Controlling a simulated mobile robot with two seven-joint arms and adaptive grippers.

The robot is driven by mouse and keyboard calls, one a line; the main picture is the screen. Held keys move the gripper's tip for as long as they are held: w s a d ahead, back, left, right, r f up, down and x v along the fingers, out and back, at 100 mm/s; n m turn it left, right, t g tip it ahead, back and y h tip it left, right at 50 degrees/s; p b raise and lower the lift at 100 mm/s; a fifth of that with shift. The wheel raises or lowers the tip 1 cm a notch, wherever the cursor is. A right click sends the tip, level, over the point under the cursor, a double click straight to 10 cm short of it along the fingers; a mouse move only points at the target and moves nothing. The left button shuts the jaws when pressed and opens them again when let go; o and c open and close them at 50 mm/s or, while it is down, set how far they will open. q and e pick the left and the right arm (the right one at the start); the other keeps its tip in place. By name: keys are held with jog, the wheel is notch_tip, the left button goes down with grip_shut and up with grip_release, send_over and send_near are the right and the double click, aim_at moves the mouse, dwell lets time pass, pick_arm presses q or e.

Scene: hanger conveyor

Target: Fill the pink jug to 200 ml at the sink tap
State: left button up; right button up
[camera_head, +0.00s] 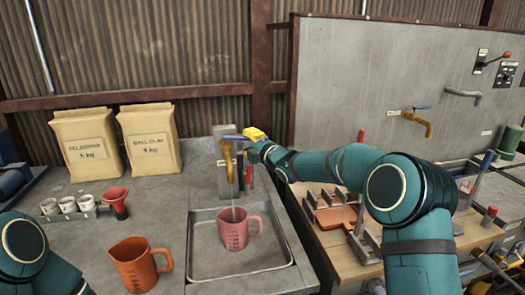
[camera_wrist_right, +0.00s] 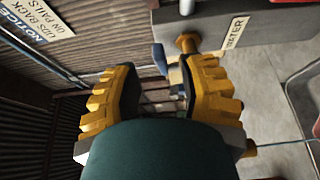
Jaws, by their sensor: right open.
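The pink jug (camera_head: 235,234) stands upright in the sink (camera_head: 205,253), its handle to the right. The brass tap (camera_head: 229,162) hangs above it, and a thin pale stream runs from its spout into the jug. The water level inside cannot be read. The tap's blue lever (camera_head: 229,137) sits on top. My right gripper (camera_head: 256,135) is beside the lever, at the tap's right. In the right wrist view its jaws (camera_wrist_right: 162,76) are open, with the blue lever (camera_wrist_right: 160,58) just beyond the fingertips. My left gripper is out of view.
An orange jug (camera_head: 138,265) stands on the counter left of the sink. Two paper bags (camera_head: 150,139), several small cups (camera_head: 69,205) and a red funnel (camera_head: 116,199) are further left. A wooden workbench with tools (camera_head: 335,215) lies right of the sink, below my right arm.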

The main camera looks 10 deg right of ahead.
jog(key=v, duration=0.8)
dwell(3.0)
